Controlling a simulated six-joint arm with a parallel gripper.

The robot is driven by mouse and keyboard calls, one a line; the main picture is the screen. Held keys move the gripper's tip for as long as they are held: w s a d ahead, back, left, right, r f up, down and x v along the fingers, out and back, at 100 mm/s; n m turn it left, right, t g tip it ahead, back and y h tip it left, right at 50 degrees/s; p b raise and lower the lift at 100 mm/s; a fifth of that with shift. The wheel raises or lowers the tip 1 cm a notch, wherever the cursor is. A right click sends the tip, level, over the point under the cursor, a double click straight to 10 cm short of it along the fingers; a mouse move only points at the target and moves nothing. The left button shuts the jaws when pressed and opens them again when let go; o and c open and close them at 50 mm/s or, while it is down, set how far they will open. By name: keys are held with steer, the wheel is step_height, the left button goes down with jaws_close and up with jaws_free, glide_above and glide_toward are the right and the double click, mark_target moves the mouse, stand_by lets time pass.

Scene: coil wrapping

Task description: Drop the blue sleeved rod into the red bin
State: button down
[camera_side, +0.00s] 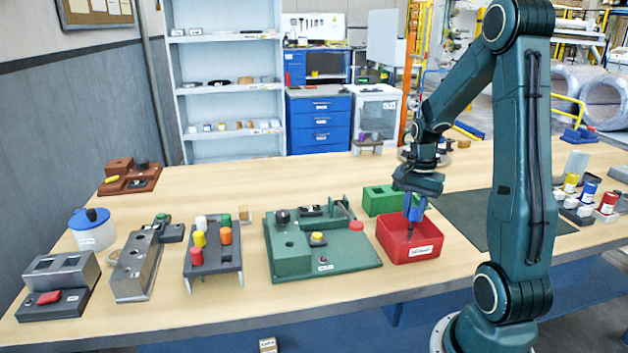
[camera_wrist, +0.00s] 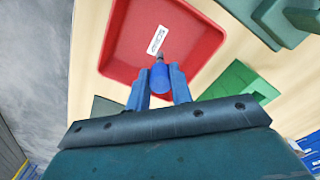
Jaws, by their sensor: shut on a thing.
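The red bin (camera_side: 409,243) stands on the wooden table in the side view, right of the green fixture plate, with a white label on its front. My gripper (camera_side: 414,212) is directly above it, pointing down. In the wrist view my blue fingers (camera_wrist: 159,86) are shut on the blue sleeved rod (camera_wrist: 160,74), whose dark grey tip points down toward the bin. In the side view the rod's lower end reaches down inside the bin's outline.
A green box (camera_side: 382,200) stands right behind the bin. The green fixture plate (camera_side: 340,262) with its posts and red button is close on the left. A dark mat (camera_side: 462,222) lies right of the bin. Bare table lies in front.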

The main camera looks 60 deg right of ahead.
steer(key=c, duration=1.2)
jaws_free()
steer(key=shift+o, duration=0.2)
steer(key=shift+r, duration=0.1)
step_height(320, 180, up, 14)
steer(key=shift+f, duration=0.2)
steer(key=w+a+r+n+t+h, duration=0.1)
steer(key=w+a+r+n+t, duration=0.15)
steer(key=a+n, duration=0.85)
steer(key=s+a+n+t, duration=0.1)
steer(key=s+a+n, duration=0.1)
steer(key=a, duration=0.3)
steer(key=s+a+n+t, duration=0.1)
steer(key=s+a+n, duration=0.1)
steer(key=a, duration=0.3)
steer(key=s+a+n+t+y, duration=0.1)
steer(key=s+a+n, duration=0.1)
steer(key=a, duration=0.4)
steer(key=shift+s+f+n, duration=0.15)
steer(key=shift+s+n, duration=0.15)
steer(key=shift+n, duration=0.6)
